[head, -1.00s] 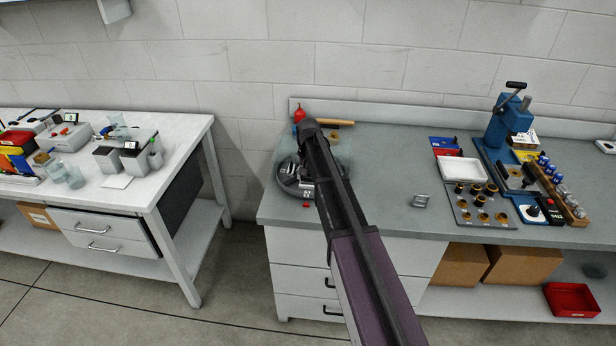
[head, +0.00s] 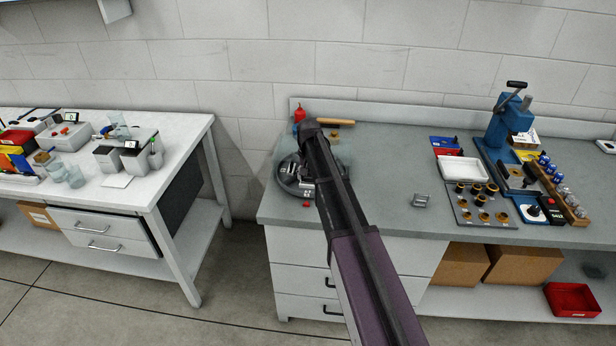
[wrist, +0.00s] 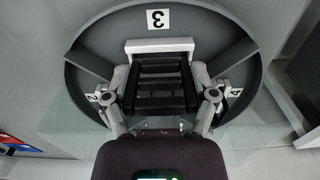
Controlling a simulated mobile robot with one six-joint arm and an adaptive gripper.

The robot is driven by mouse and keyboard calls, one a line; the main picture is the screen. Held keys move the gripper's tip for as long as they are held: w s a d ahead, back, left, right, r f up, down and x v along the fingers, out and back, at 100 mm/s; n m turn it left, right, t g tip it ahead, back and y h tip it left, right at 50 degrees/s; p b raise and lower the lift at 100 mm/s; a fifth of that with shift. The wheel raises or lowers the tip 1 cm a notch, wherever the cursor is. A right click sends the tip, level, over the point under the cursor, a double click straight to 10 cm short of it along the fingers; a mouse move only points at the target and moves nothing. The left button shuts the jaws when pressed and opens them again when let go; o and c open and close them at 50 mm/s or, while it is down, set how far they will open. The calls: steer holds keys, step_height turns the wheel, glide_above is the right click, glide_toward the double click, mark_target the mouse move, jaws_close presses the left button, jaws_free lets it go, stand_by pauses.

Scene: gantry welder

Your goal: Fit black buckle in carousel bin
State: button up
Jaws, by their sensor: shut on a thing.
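The dark round carousel (wrist: 95,52) fills the upper part of the wrist view, with dividing walls and labels 2, 3 and 4. In the head view the carousel (head: 284,181) sits at the left end of the right-hand bench, partly behind my arm. My gripper (wrist: 165,98) is shut on the black buckle (wrist: 161,82), a ladder-like piece with crossbars. The buckle is over the bin labelled 3, against a pale metal bracket (wrist: 159,45). I cannot tell whether the buckle rests on the bin floor. In the head view my arm hides the buckle.
A grey metal buckle (head: 421,200) lies on the bench right of my arm. A white tray (head: 463,169), a blue press (head: 507,125) and a plate with brass parts (head: 482,208) stand farther right. A red bottle (head: 299,113) is behind the carousel. A glassy panel is beside it.

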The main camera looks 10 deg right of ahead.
steer(key=shift+f+b, duration=0.8)
stand_by(0.4)
steer(key=o, duration=0.7)
steer(key=s+n, duration=0.1)
steer(key=s, duration=0.8)
steer(key=s+n, duration=0.1)
steer(key=s, duration=0.9)
steer(key=s+r+n, duration=0.1)
steer(key=s, duration=0.9)
steer(key=shift+a+n+p, duration=0.1)
steer(key=shift+n+p, duration=0.3)
